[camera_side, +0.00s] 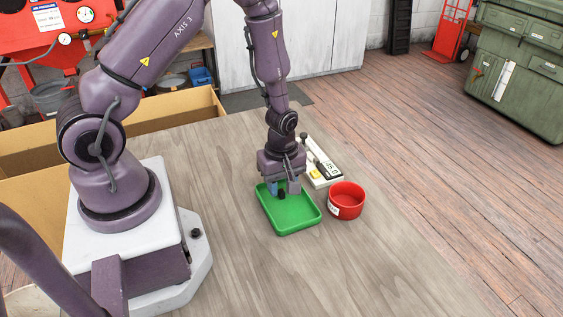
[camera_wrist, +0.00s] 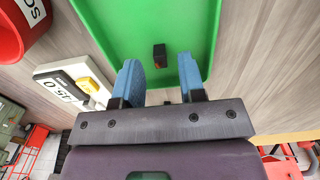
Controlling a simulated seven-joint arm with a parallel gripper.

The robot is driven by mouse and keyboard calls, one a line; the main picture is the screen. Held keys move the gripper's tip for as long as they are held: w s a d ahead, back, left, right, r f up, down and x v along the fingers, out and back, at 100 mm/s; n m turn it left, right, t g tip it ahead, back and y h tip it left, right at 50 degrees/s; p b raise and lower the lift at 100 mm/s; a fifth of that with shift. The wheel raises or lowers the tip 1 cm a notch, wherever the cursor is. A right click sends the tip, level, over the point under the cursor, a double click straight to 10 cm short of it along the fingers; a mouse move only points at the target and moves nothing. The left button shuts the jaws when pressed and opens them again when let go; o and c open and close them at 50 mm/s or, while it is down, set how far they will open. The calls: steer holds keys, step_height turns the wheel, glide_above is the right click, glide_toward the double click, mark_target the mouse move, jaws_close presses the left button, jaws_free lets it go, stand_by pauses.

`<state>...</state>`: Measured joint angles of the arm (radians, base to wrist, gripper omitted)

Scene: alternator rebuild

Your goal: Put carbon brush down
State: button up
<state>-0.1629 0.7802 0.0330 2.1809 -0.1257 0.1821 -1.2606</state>
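The carbon brush (camera_wrist: 160,56) is a small dark block with a reddish-orange mark. In the wrist view it lies in the green tray (camera_wrist: 110,18), beyond my fingertips and lined up with the gap between them. My gripper (camera_side: 283,188) is open, with blue-faced fingers spread and clear space on both sides of the brush. In the side view my gripper points down over the back part of the green tray (camera_side: 290,218). A small dark spot between the fingers there looks like the brush, partly hidden. The exact height of the fingertips above the tray floor is unclear.
A red round bowl (camera_side: 346,201) stands just right of the tray. A white scale-like device (camera_side: 322,172) with a numeric display and a yellow part is behind it, close to my gripper. The wooden table (camera_side: 370,270) is bare in front.

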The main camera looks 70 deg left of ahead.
step_height(320, 180, up, 11)
step_height(320, 180, up, 14)
steer(key=m+t, duration=0.3)
steer(key=m, duration=0.6)
glide_above(282, 191)
steer(key=s+d, duration=0.3)
steer(key=d, duration=0.1)
steer(key=s+d+r+m+t, duration=0.2)
steer(key=s+r+m, duration=0.5)
steer(key=s+m, duration=0.1)
steer(key=shift+r+m+t, duration=0.3)
steer(key=shift+r+m, duration=0.1)
steer(key=shift+m, duration=0.1)
